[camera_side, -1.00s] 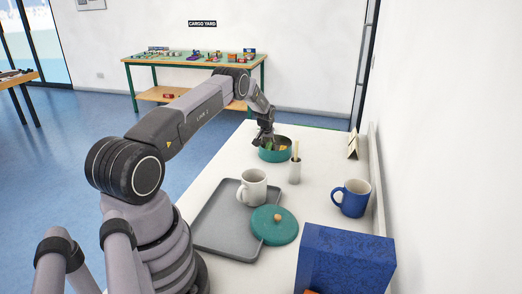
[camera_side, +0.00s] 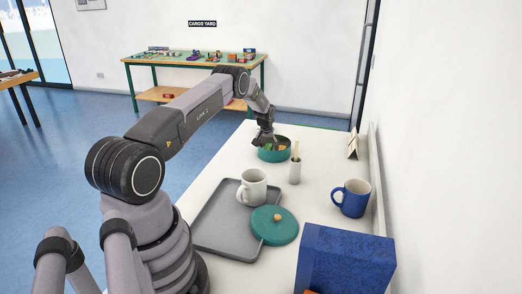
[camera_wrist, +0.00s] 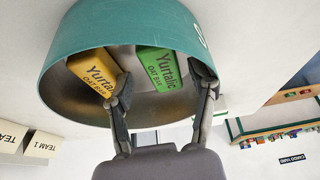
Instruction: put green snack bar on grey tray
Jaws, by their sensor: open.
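A green snack bar (camera_wrist: 159,69) lies in a round teal tin (camera_wrist: 58,47), seen in the wrist view beside a yellow snack bar (camera_wrist: 95,72). My gripper (camera_wrist: 163,85) is open at the tin's mouth, one finger by the yellow bar and the other by the green bar's right end. In the side view my gripper (camera_side: 264,137) is over the tin (camera_side: 274,154) at the far end of the table. The grey tray (camera_side: 213,226) lies nearer the camera, with a white mug (camera_side: 252,187) on it and a teal lid (camera_side: 273,226) over its right part.
A small holder (camera_side: 295,171) with sticks stands just right of the tin. A blue mug (camera_side: 351,198) and a blue box (camera_side: 345,260) stand on the right side. The tray's left and front parts are bare.

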